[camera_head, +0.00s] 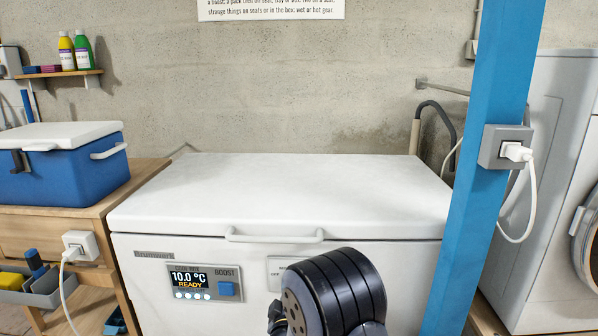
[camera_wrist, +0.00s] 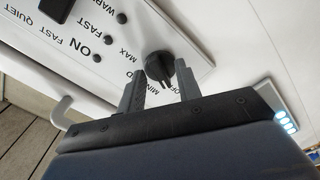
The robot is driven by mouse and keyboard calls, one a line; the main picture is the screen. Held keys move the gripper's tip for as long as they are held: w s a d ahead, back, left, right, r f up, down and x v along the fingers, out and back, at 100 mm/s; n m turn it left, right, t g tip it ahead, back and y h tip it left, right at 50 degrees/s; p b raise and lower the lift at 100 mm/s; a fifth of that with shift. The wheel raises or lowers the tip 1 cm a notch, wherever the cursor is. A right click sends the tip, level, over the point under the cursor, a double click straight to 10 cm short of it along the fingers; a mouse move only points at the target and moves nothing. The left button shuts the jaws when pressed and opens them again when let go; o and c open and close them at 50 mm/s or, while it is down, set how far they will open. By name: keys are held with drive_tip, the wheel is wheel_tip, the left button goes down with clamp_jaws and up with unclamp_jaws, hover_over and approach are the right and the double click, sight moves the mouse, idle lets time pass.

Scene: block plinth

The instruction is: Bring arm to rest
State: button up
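My gripper (camera_wrist: 161,75) shows in the wrist view with its two grey fingers apart and nothing held between them. A black rotary knob (camera_wrist: 158,66) on a white control panel lies just beyond the fingertips, between them in the picture. I cannot tell how far the tips are from the knob; no contact is visible. In the head view, my dark arm joint stands low in front of the white chest freezer (camera_head: 280,190) and hides part of its front. The gripper itself is hidden there.
The freezer's lid is shut; its display (camera_head: 187,280) reads 10.0 °C READY. A blue post (camera_head: 490,150) with a socket stands close at right, before a white washer (camera_head: 560,180). A blue cooler (camera_head: 65,170) sits on a wooden bench at left. The space above the lid is clear.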

drive_tip(key=m+b, duration=0.1)
drive_tip(key=m, duration=0.4)
drive_tip(key=s+m+b, duration=0.1)
drive_tip(key=m+b, duration=0.1)
drive_tip(key=m, duration=0.3)
drive_tip(key=s+m+b, duration=0.1)
drive_tip(key=m, duration=0.5)
drive_tip(key=shift+s+a+b, duration=0.15)
drive_tip(key=shift+a+b, duration=0.05)
drive_tip(key=shift+b, duration=0.2)
drive_tip(key=shift+d, duration=0.1)
idle(0.3)
